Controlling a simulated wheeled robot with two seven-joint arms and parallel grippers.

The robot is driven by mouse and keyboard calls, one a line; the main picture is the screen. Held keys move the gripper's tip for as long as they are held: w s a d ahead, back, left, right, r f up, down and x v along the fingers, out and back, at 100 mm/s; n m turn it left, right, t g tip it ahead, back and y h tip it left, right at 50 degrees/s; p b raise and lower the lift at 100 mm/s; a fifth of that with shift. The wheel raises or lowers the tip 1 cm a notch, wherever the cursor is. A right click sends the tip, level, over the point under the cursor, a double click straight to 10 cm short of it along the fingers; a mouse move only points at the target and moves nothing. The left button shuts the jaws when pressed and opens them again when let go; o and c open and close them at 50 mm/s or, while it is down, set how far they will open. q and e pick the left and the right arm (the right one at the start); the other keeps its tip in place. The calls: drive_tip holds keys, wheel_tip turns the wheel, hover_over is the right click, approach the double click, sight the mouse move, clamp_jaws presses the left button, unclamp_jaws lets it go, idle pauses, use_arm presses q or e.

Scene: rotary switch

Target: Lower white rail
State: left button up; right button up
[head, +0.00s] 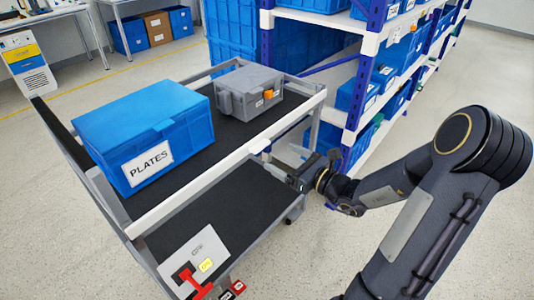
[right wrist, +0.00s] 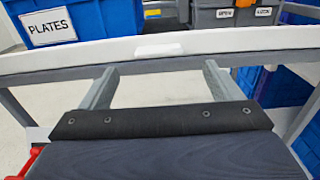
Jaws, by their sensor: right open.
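The white rail (head: 200,181) runs along the near upper side of a grey cart, above its lower black shelf. It also crosses the right wrist view as a wide white bar (right wrist: 240,41). My right gripper (head: 272,170) is beside the rail near its right part, outside the cart. In the right wrist view its two grey fingers (right wrist: 160,68) are spread apart and empty, with their tips just short of or below the rail. I cannot tell whether they touch it. My left gripper is not in view.
A blue PLATES bin (head: 150,130) and a grey case (head: 247,92) with an orange switch stand on the cart's top. A grey panel (head: 197,250) with a red handle (head: 194,283) is at the cart's near end. Blue shelving (head: 345,70) stands behind on the right.

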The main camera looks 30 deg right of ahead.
sight(264, 147)
drive_tip(key=x, duration=0.6)
drive_tip(key=shift+w+a, duration=0.15)
drive_tip(key=shift+w, duration=0.1)
drive_tip(key=c, duration=1.4)
wheel_tip(264, 147, down, 6)
drive_tip(key=b, duration=0.5)
drive_tip(key=shift+s+r, duration=0.1)
drive_tip(key=o, duration=1.4)
